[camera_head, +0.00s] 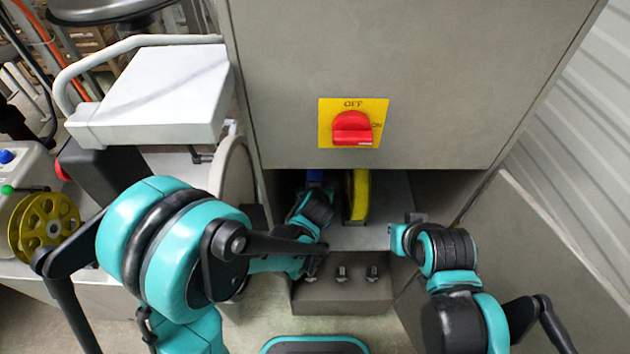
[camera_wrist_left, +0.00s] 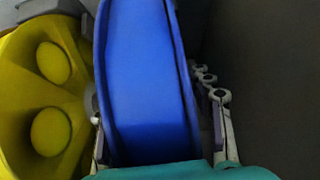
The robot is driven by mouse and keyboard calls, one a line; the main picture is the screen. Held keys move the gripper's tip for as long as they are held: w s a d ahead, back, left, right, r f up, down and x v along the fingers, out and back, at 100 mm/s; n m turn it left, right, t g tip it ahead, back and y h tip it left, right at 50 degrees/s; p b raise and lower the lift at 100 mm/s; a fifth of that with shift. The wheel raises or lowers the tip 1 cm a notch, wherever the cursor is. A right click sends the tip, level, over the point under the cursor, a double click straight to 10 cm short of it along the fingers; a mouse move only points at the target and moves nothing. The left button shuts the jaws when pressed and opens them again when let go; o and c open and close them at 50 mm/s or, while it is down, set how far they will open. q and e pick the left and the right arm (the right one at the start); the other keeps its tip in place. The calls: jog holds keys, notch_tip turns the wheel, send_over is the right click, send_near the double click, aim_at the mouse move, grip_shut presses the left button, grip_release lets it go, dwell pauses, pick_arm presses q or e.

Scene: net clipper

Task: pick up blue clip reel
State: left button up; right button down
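The blue clip reel (camera_wrist_left: 150,80) fills the middle of the left wrist view, standing upright. In the head view only a small blue part (camera_head: 315,177) of it shows inside the cabinet opening, above my left wrist. My left gripper (camera_wrist_left: 157,105) reaches into the opening with one finger on each side of the blue reel. The left finger is close against the reel's rim, and a narrow dark gap shows at the right finger, so it looks open around the reel. My right gripper (camera_head: 399,239) is at the right of the opening; its fingers are not clear.
A yellow reel (camera_head: 357,195) stands in the opening just right of the blue one; in the wrist view yellow (camera_wrist_left: 45,100) is close on the left. The cabinet (camera_head: 430,80) overhangs the opening. A dark wall (camera_wrist_left: 280,80) is at the right in the wrist view.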

pick_arm(q)
grip_shut()
jog(key=shift+r, duration=0.1)
